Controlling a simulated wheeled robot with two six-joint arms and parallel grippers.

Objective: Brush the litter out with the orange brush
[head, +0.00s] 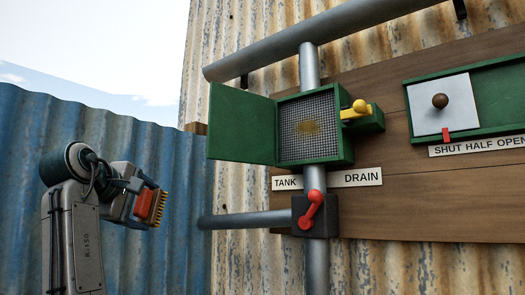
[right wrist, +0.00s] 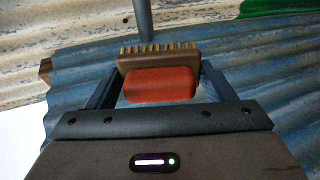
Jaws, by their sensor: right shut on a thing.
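The orange brush (head: 152,205), with a brown base and pale bristles, is in my right gripper (head: 143,199) at the left of the head view. In the right wrist view the brush (right wrist: 160,86) sits between the two fingers (right wrist: 158,78), bristles away from the palm. The gripper is shut on it. The litter (head: 307,128) is a brownish-yellow patch on the grey mesh (head: 322,107) inside the green box (head: 347,150). The box's door (head: 242,124) stands open to the left. The brush is left of and below the box, apart from it. My left gripper is not in view.
A yellow-knobbed lever (head: 358,108) sits at the box's right. Below are a red valve handle (head: 311,210) and TANK and DRAIN labels (head: 357,178). Grey pipes (head: 250,220) run around the box. A sliding panel (head: 440,115) is at right. Space between brush and door looks clear.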

